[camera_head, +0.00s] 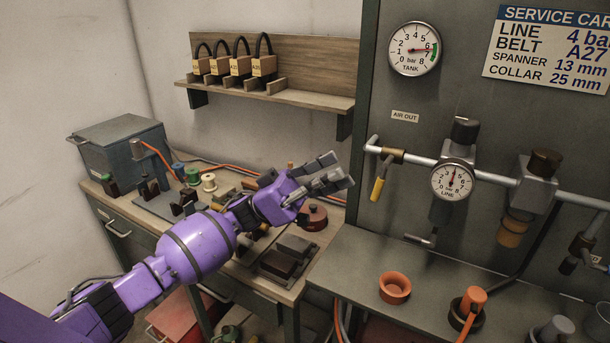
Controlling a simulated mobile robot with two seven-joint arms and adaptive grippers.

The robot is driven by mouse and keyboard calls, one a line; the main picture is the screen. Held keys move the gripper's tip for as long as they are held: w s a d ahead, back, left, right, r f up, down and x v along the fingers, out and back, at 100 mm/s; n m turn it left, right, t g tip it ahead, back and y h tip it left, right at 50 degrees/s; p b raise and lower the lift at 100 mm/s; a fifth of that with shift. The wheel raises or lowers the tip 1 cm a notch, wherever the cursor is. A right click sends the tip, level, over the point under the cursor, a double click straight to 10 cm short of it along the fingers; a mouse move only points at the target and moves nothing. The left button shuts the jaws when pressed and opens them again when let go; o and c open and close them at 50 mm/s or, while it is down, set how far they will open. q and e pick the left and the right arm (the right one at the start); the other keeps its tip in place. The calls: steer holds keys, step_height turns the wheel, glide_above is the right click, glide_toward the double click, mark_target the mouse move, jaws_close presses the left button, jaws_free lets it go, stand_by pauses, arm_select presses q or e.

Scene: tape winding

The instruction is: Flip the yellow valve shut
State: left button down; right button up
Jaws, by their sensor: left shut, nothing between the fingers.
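The yellow valve handle (377,188) hangs down, slightly tilted, from a brass valve body (392,155) at the left end of the pipe on the grey panel. The handle lies across the line of the pipe. My purple left arm reaches in from the lower left. Its gripper (340,173) is shut and empty, pointing right, a little to the left of the yellow handle in the picture and apart from it. My right gripper is not in view.
The pipe (490,175) carries a line gauge (453,180). A tank gauge (414,49) is above. A wooden shelf (310,95) with several tagged belts is behind.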

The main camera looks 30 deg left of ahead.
mark_target(382, 179)
arm_select(q)
steer(key=d, duration=0.1)
steer(key=d+f, duration=0.1)
steer(key=shift+w+d, duration=0.2)
steer(key=shift+d, duration=0.2)
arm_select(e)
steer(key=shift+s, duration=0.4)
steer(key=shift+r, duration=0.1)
arm_select(q)
steer(key=shift+d+f+n+t+h+b, duration=0.55)
steer(key=shift+d+h+b, duration=0.2)
steer(key=shift+h, duration=0.25)
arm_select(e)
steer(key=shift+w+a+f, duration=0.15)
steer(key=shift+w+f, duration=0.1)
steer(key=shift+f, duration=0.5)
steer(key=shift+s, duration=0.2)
